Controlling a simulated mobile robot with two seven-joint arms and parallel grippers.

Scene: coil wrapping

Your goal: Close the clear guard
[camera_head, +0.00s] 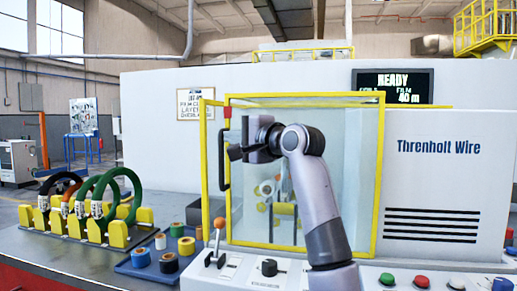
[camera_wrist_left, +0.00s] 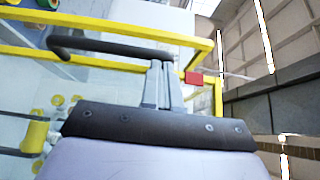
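The clear guard (camera_head: 340,150) is a transparent panel in a yellow frame on the machine front. Its black handle (camera_head: 222,160) runs upright near the frame's left side. In the wrist view the handle (camera_wrist_left: 105,47) crosses the picture beside the yellow bars. My left gripper (camera_head: 238,152) is in front of the panel, pointing left at the handle. In the wrist view its fingers (camera_wrist_left: 160,66) are close together, tips at one end of the handle. I cannot tell whether they touch it. A yellow post stands left of the handle; the guard's exact angle is unclear. My right gripper is not in view.
Left are a rack of coils (camera_head: 110,200) and a blue tray (camera_head: 128,268) with tape rolls. A READY display (camera_head: 392,85) is above right.

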